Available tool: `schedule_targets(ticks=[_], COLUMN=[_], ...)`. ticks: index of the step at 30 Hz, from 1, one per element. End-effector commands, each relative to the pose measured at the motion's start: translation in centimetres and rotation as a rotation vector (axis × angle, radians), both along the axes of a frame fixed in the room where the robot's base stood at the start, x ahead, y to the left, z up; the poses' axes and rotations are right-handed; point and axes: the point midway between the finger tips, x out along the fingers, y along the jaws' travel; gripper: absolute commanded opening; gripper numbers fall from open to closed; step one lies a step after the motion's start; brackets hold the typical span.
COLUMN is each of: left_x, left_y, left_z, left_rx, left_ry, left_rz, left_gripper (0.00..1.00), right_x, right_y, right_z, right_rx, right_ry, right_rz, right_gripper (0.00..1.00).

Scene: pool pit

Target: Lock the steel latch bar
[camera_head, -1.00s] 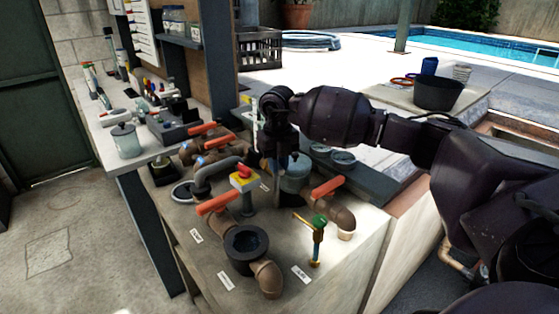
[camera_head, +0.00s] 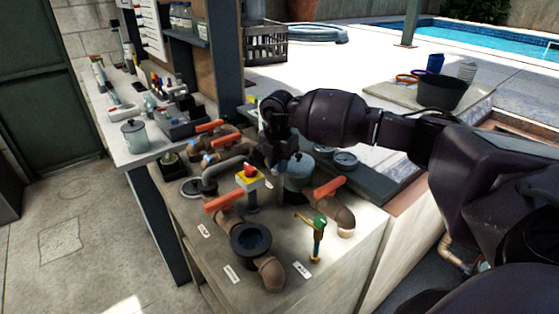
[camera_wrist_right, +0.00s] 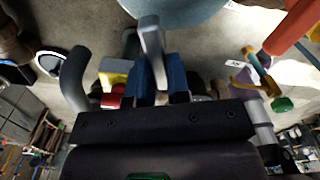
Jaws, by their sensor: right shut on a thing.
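In the head view my right gripper (camera_head: 277,172) hangs down among the pipework on the bench, beside a blue-grey pot (camera_head: 298,173). The arm partly hides it and the bar there. In the right wrist view the blue fingers of my right gripper (camera_wrist_right: 158,78) are shut on an upright light grey metal bar (camera_wrist_right: 151,36), which looks like the steel latch bar. Its upper end reaches to the edge of the blue-grey pot (camera_wrist_right: 180,8). Whether the bar is locked cannot be told. My left gripper is not in view.
A yellow box with a red button (camera_head: 249,177) and a bent grey pipe (camera_head: 222,169) stand close by. Orange-handled valves (camera_head: 329,188) and a green-topped brass tap (camera_head: 319,232) surround the gripper. Two gauges (camera_head: 345,158) lie behind the pot.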

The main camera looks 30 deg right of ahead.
Motion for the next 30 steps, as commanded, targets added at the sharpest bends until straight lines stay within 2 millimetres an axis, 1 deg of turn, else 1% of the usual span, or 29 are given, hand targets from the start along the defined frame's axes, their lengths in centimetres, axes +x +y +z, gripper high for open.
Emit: schedule_targets(ticks=[1, 6, 15, 21, 30], left_x=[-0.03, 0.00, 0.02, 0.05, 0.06], left_y=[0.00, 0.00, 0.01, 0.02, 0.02], left_z=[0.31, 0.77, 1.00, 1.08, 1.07], left_rx=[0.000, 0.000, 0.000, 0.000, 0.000], left_ry=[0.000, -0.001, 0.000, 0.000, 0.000], left_rz=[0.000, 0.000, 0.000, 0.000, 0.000], left_gripper=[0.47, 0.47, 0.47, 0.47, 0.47], right_x=[0.11, 0.23, 0.41, 0.47, 0.50], right_y=[0.01, 0.07, 0.04, 0.03, 0.02], right_z=[0.27, 0.25, 0.20, 0.18, 0.18], right_rx=[-0.001, 0.000, -0.001, -0.001, -0.002], right_ry=[-0.003, -0.002, -0.002, -0.003, -0.004], right_rz=[-0.039, -0.170, -0.323, -0.367, -0.379], right_gripper=[0.00, 0.00, 0.00, 0.00, 0.00])
